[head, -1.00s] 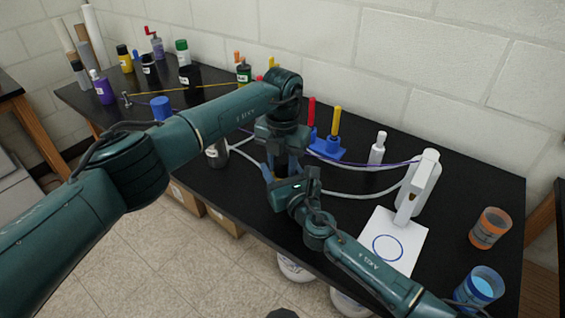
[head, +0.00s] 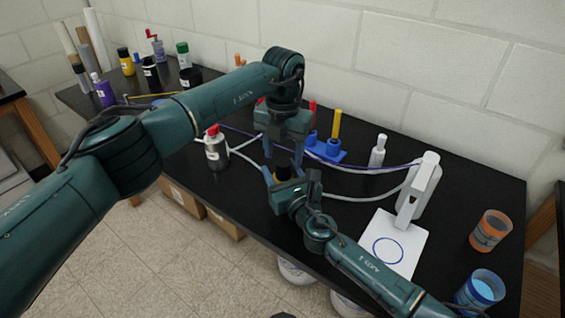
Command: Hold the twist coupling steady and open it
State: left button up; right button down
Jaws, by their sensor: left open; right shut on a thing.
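The twist coupling (head: 284,171) shows only as a small dark piece with a tan edge between my two grippers, over the front of the black bench. Most of it is hidden by my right gripper. My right gripper (head: 287,177) comes from the lower right and is shut on the coupling. My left gripper (head: 284,157) points down just above the coupling, with its fingers spread apart. Whether the coupling's halves are apart cannot be told. White hose (head: 352,197) runs toward it from both sides.
A grey bottle with a red cap (head: 216,148) stands left of the grippers. A blue rack (head: 326,150) with red and yellow handles stands behind. A white stand (head: 425,185), white sheet (head: 395,243), orange cup (head: 491,231) and blue cup (head: 480,289) are at the right.

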aim_at(283, 161)
pick_arm(q)
jog(key=shift+r, duration=0.2)
jog(key=c, duration=0.3)
pick_arm(e)
jog(key=shift+f, duration=0.15)
pick_arm(q)
jog(key=m, duration=0.2)
jog(key=r+m, duration=0.1)
jog(key=m, duration=0.1)
jog(key=r+m, duration=0.1)
jog(key=m, duration=0.1)
jog(key=shift+m, duration=0.3)
jog(key=m, duration=0.2)
jog(key=r+m, duration=0.1)
jog(key=m, duration=0.1)
pick_arm(e)
jog(key=shift+a, duration=0.1)
pick_arm(q)
jog(key=shift+m, duration=0.3)
jog(key=shift+f, duration=3.95)
jog(key=c, duration=0.8)
jog(key=n, duration=0.6)
jog(key=shift+r, duration=0.2)
pick_arm(e)
jog(key=shift+r, duration=0.2)
